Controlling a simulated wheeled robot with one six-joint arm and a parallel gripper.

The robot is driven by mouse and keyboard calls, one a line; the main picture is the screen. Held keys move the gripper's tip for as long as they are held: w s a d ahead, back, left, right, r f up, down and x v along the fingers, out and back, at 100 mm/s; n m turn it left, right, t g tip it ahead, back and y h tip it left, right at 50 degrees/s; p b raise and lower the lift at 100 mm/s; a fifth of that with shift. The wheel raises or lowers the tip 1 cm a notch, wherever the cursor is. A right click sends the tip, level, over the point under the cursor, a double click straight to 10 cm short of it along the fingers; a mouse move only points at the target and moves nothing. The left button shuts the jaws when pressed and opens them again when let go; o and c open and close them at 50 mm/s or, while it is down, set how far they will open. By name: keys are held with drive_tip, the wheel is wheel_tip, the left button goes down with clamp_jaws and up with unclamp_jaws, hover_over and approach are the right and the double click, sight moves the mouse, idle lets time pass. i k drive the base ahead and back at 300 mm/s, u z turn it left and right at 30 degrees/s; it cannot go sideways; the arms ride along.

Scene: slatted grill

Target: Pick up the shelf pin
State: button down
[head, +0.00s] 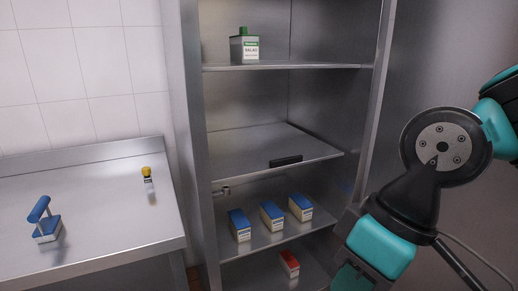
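A small metal peg (225,190), which looks like the shelf pin, sits at the left inner wall of the steel cabinet, just below the middle shelf (250,142). It is small, and I cannot tell how it is seated. My arm comes in from the right, in front of the cabinet's right side, and bends down to the bottom edge. My gripper's fingers do not show in the head view, so I cannot see whether they hold anything. No part of my arm is near the peg.
The middle shelf has a dark handle (286,161) at its front edge. Below stand three blue-topped boxes (271,215) and a red-topped box (289,263). A green-capped container (244,48) is on the top shelf. The left counter (105,220) holds a yellow-capped bottle (149,186) and a blue-handled item (46,228).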

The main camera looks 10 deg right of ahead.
sight(146, 171)
drive_tip(key=u, duration=0.4)
drive_tip(key=k, duration=0.5)
drive_tip(key=u, duration=1.35)
drive_tip(key=i, duration=2.25)
drive_tip(key=z, duration=1.35)
drive_tip(key=i, duration=0.7)
drive_tip(key=z, duration=0.65)
